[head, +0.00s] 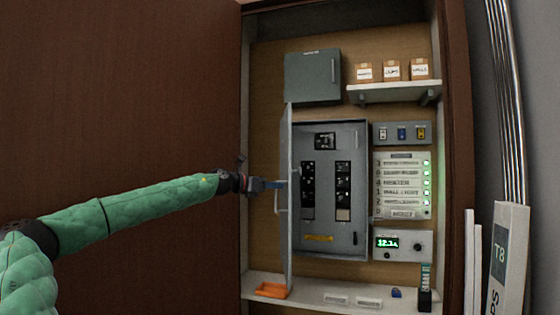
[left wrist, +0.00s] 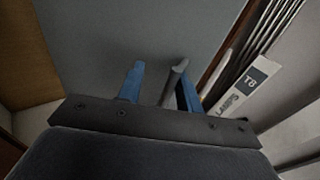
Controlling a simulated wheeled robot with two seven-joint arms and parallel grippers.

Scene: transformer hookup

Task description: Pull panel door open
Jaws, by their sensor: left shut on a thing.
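The grey electrical panel (head: 358,240) stands in the wooden cabinet, with black breakers (head: 343,190) showing inside. Its door (head: 287,235) is hinged on the left and swung open, so I see it nearly edge-on. My left gripper (head: 278,185) is at the door's left side, with its fingers at the door handle (head: 277,200). In the left wrist view the two blue fingers (left wrist: 160,88) are on either side of the grey handle bar (left wrist: 174,78), close to the door's face (left wrist: 130,35). My right gripper is in neither view.
A closed grey box (head: 312,77) hangs above the panel. A shelf (head: 392,92) with small boxes is at upper right. A labelled board (head: 402,185) and a green display unit (head: 400,243) are right of the panel. An orange tray (head: 271,290) sits on the ledge below the door.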

